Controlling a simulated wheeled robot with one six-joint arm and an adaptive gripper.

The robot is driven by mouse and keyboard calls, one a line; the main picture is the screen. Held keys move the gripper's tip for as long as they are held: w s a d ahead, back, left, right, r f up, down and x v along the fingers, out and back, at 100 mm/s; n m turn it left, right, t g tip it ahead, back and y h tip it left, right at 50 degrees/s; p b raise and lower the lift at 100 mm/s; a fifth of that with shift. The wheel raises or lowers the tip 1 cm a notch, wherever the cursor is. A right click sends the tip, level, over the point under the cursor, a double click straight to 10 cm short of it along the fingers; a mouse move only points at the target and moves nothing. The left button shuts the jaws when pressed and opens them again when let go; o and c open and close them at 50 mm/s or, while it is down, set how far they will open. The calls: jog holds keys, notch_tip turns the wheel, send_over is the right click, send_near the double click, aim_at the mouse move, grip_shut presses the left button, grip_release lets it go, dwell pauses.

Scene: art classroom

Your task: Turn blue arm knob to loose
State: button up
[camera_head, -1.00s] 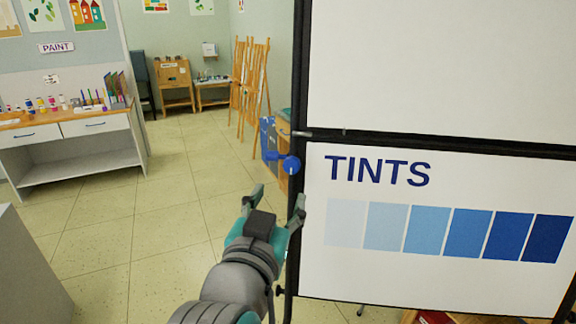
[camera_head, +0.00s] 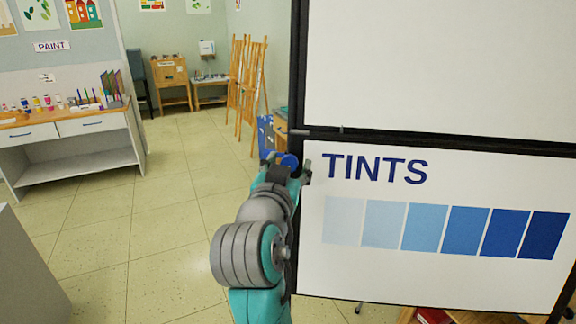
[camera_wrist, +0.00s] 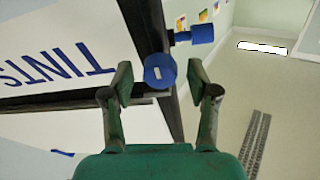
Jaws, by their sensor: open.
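A round blue knob (camera_head: 289,160) sits at the left edge of the board's black frame, largely hidden by my gripper (camera_head: 286,168) in the head view. In the wrist view a round blue knob (camera_wrist: 160,70) with a pale mark on its face lies between the fingertips of my gripper (camera_wrist: 160,82). The fingers are open, one on each side of it, with visible gaps; I cannot tell how deep it sits between them.
The white board with TINTS (camera_head: 375,168) and blue squares fills the right side, close to my gripper. A paint counter (camera_head: 65,140) stands at the left. Wooden easels (camera_head: 245,85) stand at the back. The tiled floor between is clear.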

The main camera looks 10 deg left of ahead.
grip_shut()
jog(key=shift+n, duration=0.3)
jog(key=n, duration=0.3)
jog(key=n+y, duration=0.1)
jog(key=n, duration=0.2)
jog(key=shift+y, duration=0.3)
jog(key=n+y, duration=0.1)
jog(key=n, duration=0.6)
jog(key=shift+n+g+y, duration=0.3)
jog(key=shift+n+y, duration=0.1)
jog(key=n+g, duration=0.1)
jog(key=n, duration=0.5)
jog(key=n+g, duration=0.1)
jog(key=n, duration=0.5)
jog(key=shift+y, duration=0.4)
